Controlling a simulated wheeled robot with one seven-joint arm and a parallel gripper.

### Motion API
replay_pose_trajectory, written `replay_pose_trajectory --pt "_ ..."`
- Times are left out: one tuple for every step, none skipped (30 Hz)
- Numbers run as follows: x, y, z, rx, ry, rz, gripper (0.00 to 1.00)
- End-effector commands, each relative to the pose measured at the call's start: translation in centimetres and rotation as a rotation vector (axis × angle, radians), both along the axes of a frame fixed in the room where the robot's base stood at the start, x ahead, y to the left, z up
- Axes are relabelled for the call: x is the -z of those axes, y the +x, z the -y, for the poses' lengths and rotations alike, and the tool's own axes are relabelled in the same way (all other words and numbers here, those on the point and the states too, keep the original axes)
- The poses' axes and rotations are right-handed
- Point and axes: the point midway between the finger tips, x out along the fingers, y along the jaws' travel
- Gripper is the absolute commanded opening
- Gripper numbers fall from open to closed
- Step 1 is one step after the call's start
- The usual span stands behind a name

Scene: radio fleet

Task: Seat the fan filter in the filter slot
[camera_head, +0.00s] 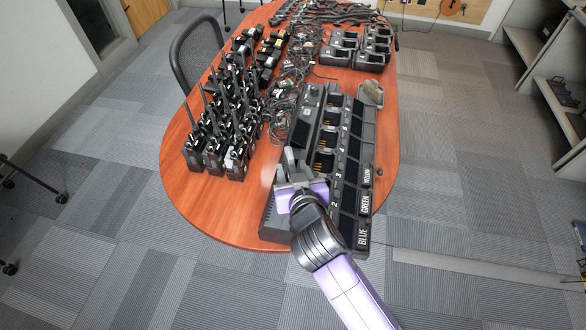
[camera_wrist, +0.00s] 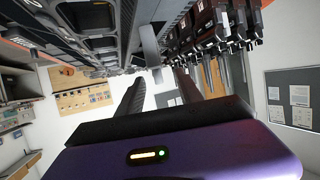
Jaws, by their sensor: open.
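My gripper (camera_head: 292,163) is over the near left part of the long black multi-bay charger (camera_head: 276,222) in the head view. In the wrist view my gripper (camera_wrist: 164,82) has its two dark fingers apart, with nothing clearly held between them. A flat pale grey bar (camera_wrist: 149,48) lies just beyond the fingertips against the charger. It may be the fan filter, but I cannot tell for sure. A pale patch (camera_head: 268,176) shows just left of my gripper in the head view, too blurred to name. I cannot make out the filter slot; my arm covers part of the charger.
Upright radios with antennas (camera_head: 222,135) stand left of the charger on the wooden table (camera_head: 225,211). Tangled cables (camera_head: 282,100) lie between. Smaller chargers (camera_head: 358,48) stand at the far right. A grey-brown object (camera_head: 371,92) sits by the charger's far end. Bare tabletop shows front left.

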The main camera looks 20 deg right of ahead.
Motion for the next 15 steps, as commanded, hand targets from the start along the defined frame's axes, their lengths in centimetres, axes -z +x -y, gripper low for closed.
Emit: replay_pose_trajectory --pt "-0.4 0.6 -0.1 0.008 0.001 0.003 0.43" --pt "-0.5 0.8 -0.1 0.012 0.002 0.003 0.43" --pt "-0.6 1.1 0.0 0.015 0.003 0.003 0.43" --pt "-0.7 1.3 0.0 0.018 0.003 0.004 0.43" --pt "-0.7 1.5 0.0 0.02 0.003 0.004 0.43" --pt "-0.6 1.7 0.1 0.021 0.002 0.004 0.43" --pt "-0.5 2.0 0.2 0.022 0.002 0.003 0.43" --pt "-0.4 2.2 0.3 0.022 0.002 0.003 0.43" --pt "-0.2 2.6 0.4 0.022 0.002 0.003 0.43" --pt "-0.2 2.9 0.5 0.022 0.002 0.004 0.43" --pt "0.0 3.2 0.5 0.022 0.002 0.003 0.43" --pt "0.1 3.5 0.7 0.022 0.002 0.003 0.43" --pt "0.2 3.7 0.7 0.022 0.002 0.003 0.43" --pt "0.3 3.9 0.8 0.02 0.002 0.003 0.43" --pt "0.3 4.2 0.9 0.02 0.002 0.003 0.43"
